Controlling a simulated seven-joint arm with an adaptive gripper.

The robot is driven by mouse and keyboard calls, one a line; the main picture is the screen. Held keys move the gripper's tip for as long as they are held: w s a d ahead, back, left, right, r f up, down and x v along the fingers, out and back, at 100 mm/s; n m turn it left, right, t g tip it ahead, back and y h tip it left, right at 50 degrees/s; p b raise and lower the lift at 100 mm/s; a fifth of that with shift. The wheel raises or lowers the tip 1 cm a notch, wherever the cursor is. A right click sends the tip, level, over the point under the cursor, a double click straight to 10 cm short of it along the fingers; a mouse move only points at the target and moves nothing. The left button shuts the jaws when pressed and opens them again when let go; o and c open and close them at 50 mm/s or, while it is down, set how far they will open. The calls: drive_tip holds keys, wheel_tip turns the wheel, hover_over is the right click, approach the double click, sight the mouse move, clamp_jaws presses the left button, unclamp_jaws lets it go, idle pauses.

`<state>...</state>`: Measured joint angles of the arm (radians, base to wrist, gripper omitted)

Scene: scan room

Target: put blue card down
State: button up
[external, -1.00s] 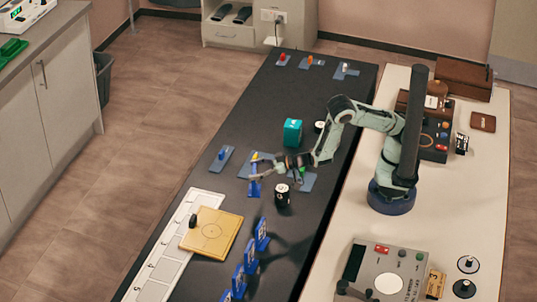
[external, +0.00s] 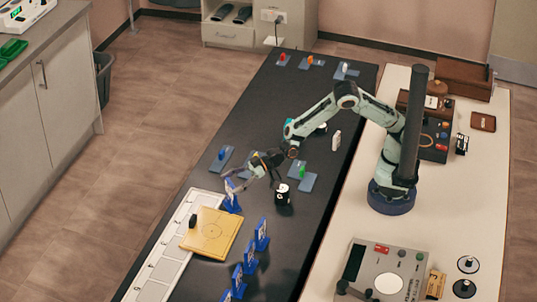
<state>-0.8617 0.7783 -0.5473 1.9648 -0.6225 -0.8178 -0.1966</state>
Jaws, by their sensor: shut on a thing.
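A blue card (external: 232,198) with a white marking shows at the fingertips of my gripper (external: 238,182). My gripper is shut on it, over the left part of the dark table. The fingers hide the top of the card. I cannot tell whether its lower edge touches the table. Similar blue cards (external: 262,235) stand upright in a row nearer the camera, to the lower right of my gripper.
A yellow board (external: 211,233) with a black knob lies just below the held card, overlapping a white strip of cells (external: 165,269). A black-and-white can (external: 283,194) stands to the right. Blue trays with a blue piece (external: 221,155) and a green piece (external: 302,172) are nearby.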

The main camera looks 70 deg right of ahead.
drive_tip(key=w+a+f, duration=0.5)
drive_tip(key=w+f, duration=0.2)
drive_tip(key=f, duration=0.3)
drive_tip(key=shift+w+f, duration=0.15)
drive_tip(key=shift+f, duration=0.2)
drive_tip(key=shift+f, duration=0.3)
drive_tip(key=o, duration=1.2)
drive_tip(key=shift+o, duration=0.2)
drive_tip(key=v, duration=1.2)
drive_tip(key=shift+r, duration=0.35)
